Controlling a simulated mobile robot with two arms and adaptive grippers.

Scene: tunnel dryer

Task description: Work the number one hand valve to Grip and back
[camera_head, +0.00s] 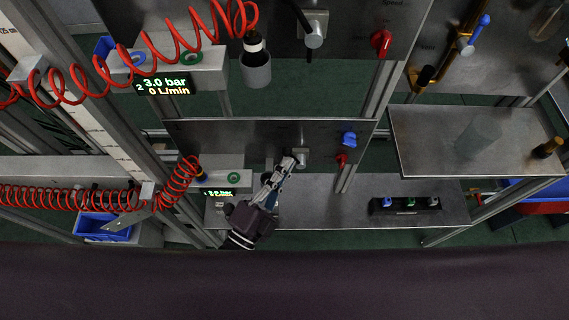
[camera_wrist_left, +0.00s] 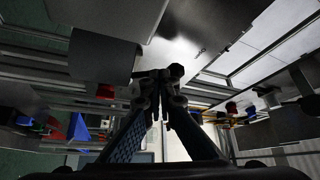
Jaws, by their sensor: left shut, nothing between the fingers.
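My left gripper (camera_head: 285,165) reaches up from the bottom in the head view, in front of the lower metal panel (camera_head: 230,132). Its fingers are shut and empty; in the left wrist view the fingertips (camera_wrist_left: 160,76) meet. A small grey hand valve (camera_head: 302,155) sits on that panel just right of the fingertips; I cannot tell whether they touch. Its lever is partly hidden and its position cannot be read. A similar valve (camera_head: 315,32) with a dark lever is on the upper panel. I see no readable valve number or Grip label. My right gripper is not in view.
A red handle (camera_head: 341,160) and a blue knob (camera_head: 349,138) are right of the gripper. A lit display (camera_head: 220,191) and coiled red hose (camera_head: 100,199) lie left. A button box (camera_head: 404,204) stands on the metal shelf (camera_head: 320,213). A side shelf (camera_head: 430,150) juts out at right.

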